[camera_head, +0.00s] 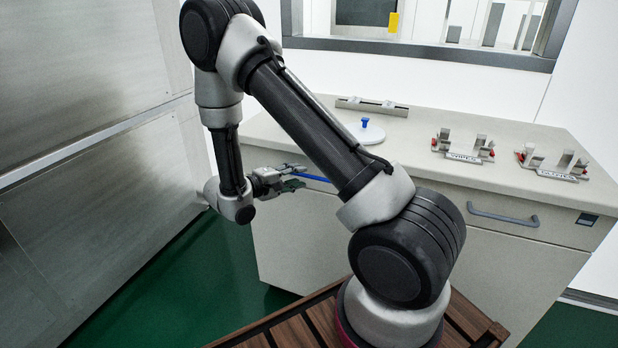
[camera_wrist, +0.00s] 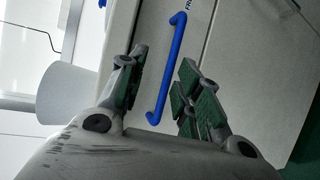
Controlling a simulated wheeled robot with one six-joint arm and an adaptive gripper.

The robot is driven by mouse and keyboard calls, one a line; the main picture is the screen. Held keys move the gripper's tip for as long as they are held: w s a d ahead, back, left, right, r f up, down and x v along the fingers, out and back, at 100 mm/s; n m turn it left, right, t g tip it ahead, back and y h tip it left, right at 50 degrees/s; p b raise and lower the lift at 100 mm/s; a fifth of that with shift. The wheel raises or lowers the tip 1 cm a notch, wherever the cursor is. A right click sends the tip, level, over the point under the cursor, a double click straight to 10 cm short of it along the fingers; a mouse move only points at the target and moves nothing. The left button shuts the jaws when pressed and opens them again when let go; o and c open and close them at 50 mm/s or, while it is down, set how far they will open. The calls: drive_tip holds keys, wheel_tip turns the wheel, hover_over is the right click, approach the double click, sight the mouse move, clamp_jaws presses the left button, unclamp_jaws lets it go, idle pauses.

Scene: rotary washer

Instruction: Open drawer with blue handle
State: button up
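The blue handle (camera_wrist: 172,62) is a bar on the front of a pale drawer (camera_wrist: 205,20). In the wrist view it runs lengthwise between the two open fingers of my gripper (camera_wrist: 158,88), touching neither as far as I can see. In the head view the blue handle (camera_head: 313,177) shows just right of my gripper (camera_head: 292,178), at the left part of the cabinet front. The gripper is empty. The drawer front looks flush with the cabinet. My arm hides part of the cabinet front, and the exact depth between fingers and handle is hard to tell.
The cabinet top (camera_head: 290,135) carries a white disc with a blue knob (camera_head: 366,131) and metal fixtures with labels (camera_head: 463,147). A second drawer with a grey handle (camera_head: 503,217) is at the right. A metal-panelled wall (camera_head: 90,130) stands close on the left.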

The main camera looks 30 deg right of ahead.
drive_tip(key=shift+n+t, duration=0.3)
drive_tip(key=shift+t, duration=0.1)
drive_tip(key=d+f, duration=0.1)
drive_tip(key=d, duration=0.1)
drive_tip(key=w+d+f, duration=0.1)
drive_tip(key=d, duration=0.1)
drive_tip(key=w+d+f, duration=0.1)
drive_tip(key=d, duration=0.1)
drive_tip(key=shift+w+d+f, duration=0.25)
drive_tip(key=shift+d+f, duration=0.05)
drive_tip(key=shift+c, duration=0.4)
clamp_jaws()
